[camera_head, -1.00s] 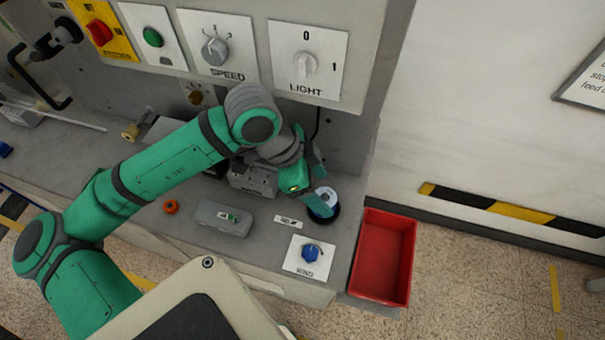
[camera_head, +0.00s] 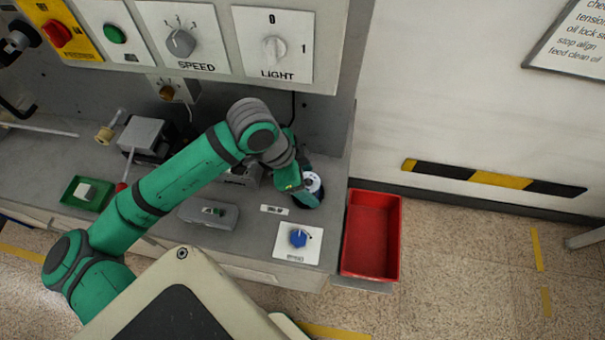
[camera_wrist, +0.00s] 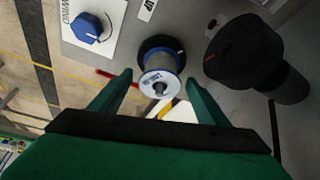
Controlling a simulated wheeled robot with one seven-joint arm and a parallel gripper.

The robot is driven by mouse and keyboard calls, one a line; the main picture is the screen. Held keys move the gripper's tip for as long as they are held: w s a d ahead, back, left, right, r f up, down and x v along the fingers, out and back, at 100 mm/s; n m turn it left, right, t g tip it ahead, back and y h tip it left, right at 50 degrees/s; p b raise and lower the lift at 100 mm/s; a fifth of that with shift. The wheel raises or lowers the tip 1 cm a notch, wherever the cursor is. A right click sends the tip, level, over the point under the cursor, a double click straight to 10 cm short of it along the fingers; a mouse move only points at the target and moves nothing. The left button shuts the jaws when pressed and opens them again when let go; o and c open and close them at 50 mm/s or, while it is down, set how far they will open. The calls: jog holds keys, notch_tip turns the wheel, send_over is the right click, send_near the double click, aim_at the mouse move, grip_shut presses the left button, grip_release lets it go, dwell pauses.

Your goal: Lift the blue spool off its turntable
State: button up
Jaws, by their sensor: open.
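The spool (camera_wrist: 160,64) shows in the wrist view with a pale, blue-marked flange, a grey winding and a central hub. It stands on a dark round turntable (camera_wrist: 150,44). In the head view the spool (camera_head: 314,182) is partly hidden by my gripper (camera_head: 306,194). My gripper (camera_wrist: 157,82) is open in the wrist view, with one green finger on each side of the spool's near end. Gaps show between the fingers and the spool, and it is not gripped.
A blue knob on a white plate (camera_head: 298,240) lies in front of the spool. A large black cylinder (camera_wrist: 245,55) stands close beside it in the wrist view. A red bin (camera_head: 372,236) is to the right. The control panel (camera_head: 213,82) rises behind.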

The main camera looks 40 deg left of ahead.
jog(key=shift+w+d+f, duration=0.1)
jog(key=shift+f, duration=0.2)
jog(key=c, duration=1.3)
jog(key=shift+r, duration=0.1)
jog(key=shift+r, duration=4.4)
jog(key=shift+r, duration=1.7)
